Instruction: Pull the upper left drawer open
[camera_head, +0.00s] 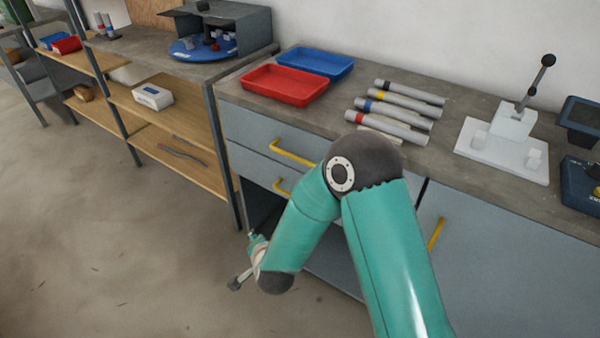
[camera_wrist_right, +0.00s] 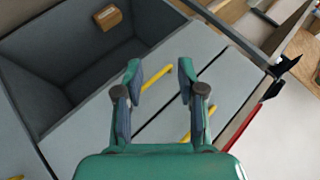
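The upper left drawer (camera_head: 248,130) has a grey front and a yellow bar handle (camera_head: 291,153). It looks shut, with its front flush under the worktop. A lower drawer with a yellow handle (camera_head: 281,187) sits below it, partly hidden by my right arm. My right gripper (camera_head: 246,262) is low in front of the cabinet, apart from both handles. In the right wrist view the right gripper (camera_wrist_right: 160,72) has its fingers spread and empty, with the upper handle (camera_wrist_right: 200,124) and lower handle (camera_wrist_right: 157,79) beyond them. My left gripper is not in view.
An open compartment (camera_wrist_right: 70,60) holding a brown box (camera_wrist_right: 107,17) lies below the drawers. The worktop carries a red tray (camera_head: 284,86), a blue tray (camera_head: 315,62), several grey cylinders (camera_head: 405,97) and a white lever device (camera_head: 506,135). A wooden shelf rack (camera_head: 165,115) stands left; floor before it is clear.

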